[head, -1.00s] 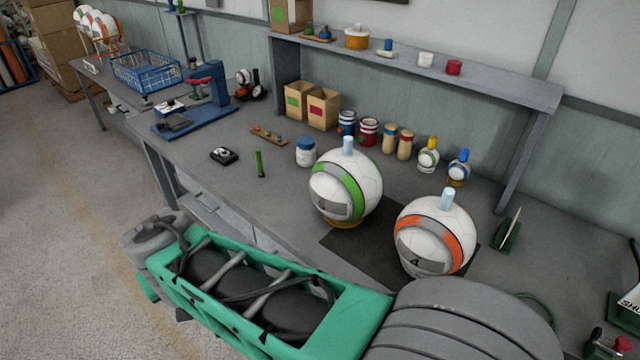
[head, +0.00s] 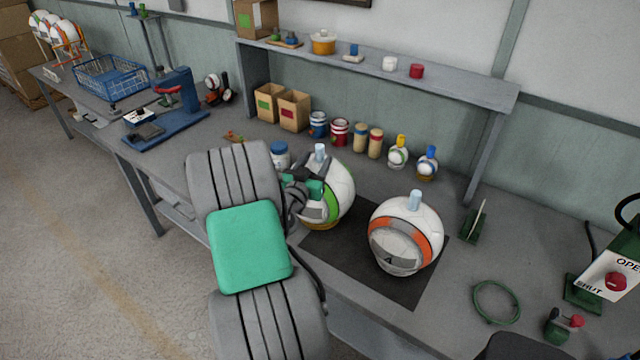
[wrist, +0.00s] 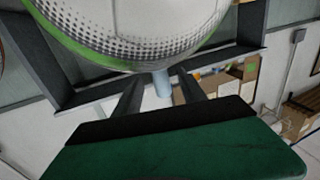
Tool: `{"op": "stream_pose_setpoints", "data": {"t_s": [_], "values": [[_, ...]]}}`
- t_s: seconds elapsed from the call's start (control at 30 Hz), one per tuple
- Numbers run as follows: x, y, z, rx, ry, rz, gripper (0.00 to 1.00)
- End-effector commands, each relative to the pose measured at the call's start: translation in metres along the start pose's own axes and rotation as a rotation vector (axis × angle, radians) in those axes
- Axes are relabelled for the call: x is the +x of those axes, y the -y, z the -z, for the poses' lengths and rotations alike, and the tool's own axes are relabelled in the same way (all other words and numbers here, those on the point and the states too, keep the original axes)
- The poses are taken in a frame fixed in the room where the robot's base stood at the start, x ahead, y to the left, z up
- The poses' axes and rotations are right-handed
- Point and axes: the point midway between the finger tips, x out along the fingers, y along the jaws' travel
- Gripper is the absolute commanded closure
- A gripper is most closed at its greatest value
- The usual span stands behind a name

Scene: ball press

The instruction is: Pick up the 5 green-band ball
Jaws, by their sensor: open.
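The green-band ball (head: 341,187) is white with a pale blue peg (head: 320,151) on top. In the wrist view the ball (wrist: 140,22) fills the top. Its pale blue peg (wrist: 162,84) shows between my two dark fingers (wrist: 158,78), with clear space on both sides. I cannot tell whether the fingers reach as far as the peg.
An orange-band ball (head: 405,235) with a pale blue peg stands close on the right, on the same dark mat (head: 350,262). A blue-lidded jar (head: 280,153) is behind my gripper. Cans and small balls line the back below a shelf (head: 400,82). A green ring (head: 497,303) lies front right.

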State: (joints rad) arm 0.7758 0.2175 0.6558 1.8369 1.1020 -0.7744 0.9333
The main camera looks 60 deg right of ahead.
Motion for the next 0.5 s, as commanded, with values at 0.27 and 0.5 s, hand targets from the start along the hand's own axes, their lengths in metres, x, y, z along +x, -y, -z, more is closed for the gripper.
{"op": "stream_pose_setpoints", "data": {"t_s": [0.27, 0.5], "values": [[0.0147, 0.0007, 0.0011, 0.002, -0.002, 0.001, 0.52], [0.0144, 0.0006, 0.0011, 0.002, -0.001, 0.001, 0.66]]}}
